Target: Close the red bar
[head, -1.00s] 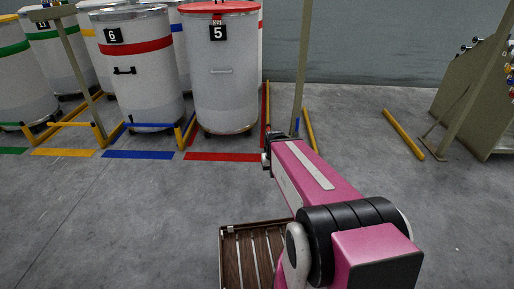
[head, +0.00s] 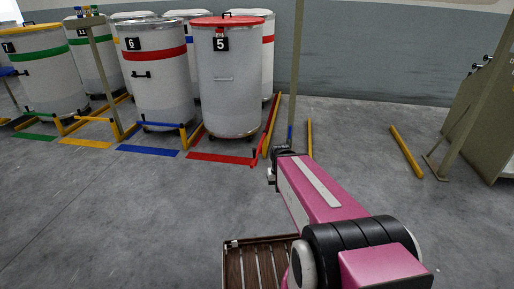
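A thin red bar (head: 271,126) runs front to back along the right side of the lane of can 5. It does not cross the lane's front, where a red floor stripe (head: 221,158) lies. Can 5 (head: 227,101), white with a red lid, stands in this lane. My pink arm reaches forward from the lower right. The dark end of my arm, with my gripper (head: 281,152), shows small just right of the bar's near end. I cannot make out its fingers or whether it touches the bar.
A blue bar (head: 163,125) crosses the front of can 6's lane (head: 161,88). A post (head: 296,75) stands behind my arm's tip. Yellow floor rails (head: 406,152) and a green-grey stand (head: 487,120) are at the right. A slatted brown tray (head: 257,262) is low in front. Left floor is clear.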

